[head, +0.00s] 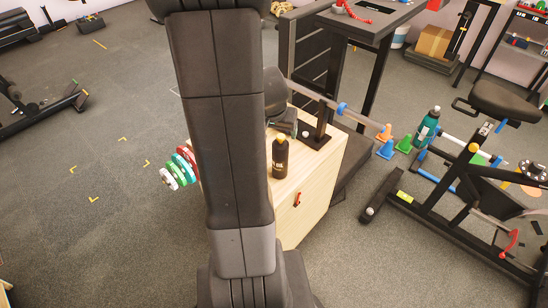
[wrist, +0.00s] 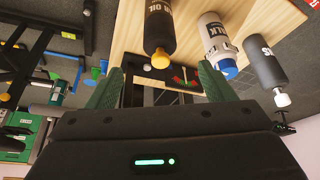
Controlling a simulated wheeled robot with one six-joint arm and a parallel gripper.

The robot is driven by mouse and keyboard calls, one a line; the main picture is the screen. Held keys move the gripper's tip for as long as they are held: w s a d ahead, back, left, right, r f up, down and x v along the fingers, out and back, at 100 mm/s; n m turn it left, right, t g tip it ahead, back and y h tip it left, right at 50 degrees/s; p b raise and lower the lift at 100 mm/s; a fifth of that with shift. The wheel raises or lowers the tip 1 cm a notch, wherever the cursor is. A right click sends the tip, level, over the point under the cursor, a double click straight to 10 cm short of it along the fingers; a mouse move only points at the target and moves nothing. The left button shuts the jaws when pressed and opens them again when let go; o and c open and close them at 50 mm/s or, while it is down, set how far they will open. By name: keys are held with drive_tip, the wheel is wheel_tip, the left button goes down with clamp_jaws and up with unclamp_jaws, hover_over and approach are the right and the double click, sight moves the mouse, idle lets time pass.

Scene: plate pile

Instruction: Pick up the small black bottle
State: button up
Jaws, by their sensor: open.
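A black bottle with a yellow cap (head: 280,157) stands upright on a pale wooden box in the head view. A black bottle with a yellow cap and partly readable "OIL" lettering (wrist: 159,28) also shows at the top of the wrist view. That view also shows a second black bottle with a white cap (wrist: 265,62). I cannot tell which is the smaller. My gripper (wrist: 157,88) is open, its two green fingers apart with no bottle held between them. The bottles appear beyond the fingertips. My arm hides part of the box in the head view.
A white bottle with a blue cap (wrist: 216,44) stands between the black bottles. The wooden box (head: 318,178) has a dark stand with a bar (head: 322,125) on its top. Coloured weight plates (head: 180,167) stick out at its left. Open floor (head: 100,130) lies left.

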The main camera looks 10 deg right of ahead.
sight(280, 143)
drive_tip(key=b+x, duration=0.1)
drive_tip(key=x, duration=0.5)
drive_tip(key=shift+s, duration=0.1)
drive_tip(key=shift+b+x, duration=1.05)
drive_tip(key=shift+x, duration=2.15)
drive_tip(key=shift+r, duration=0.1)
clamp_jaws()
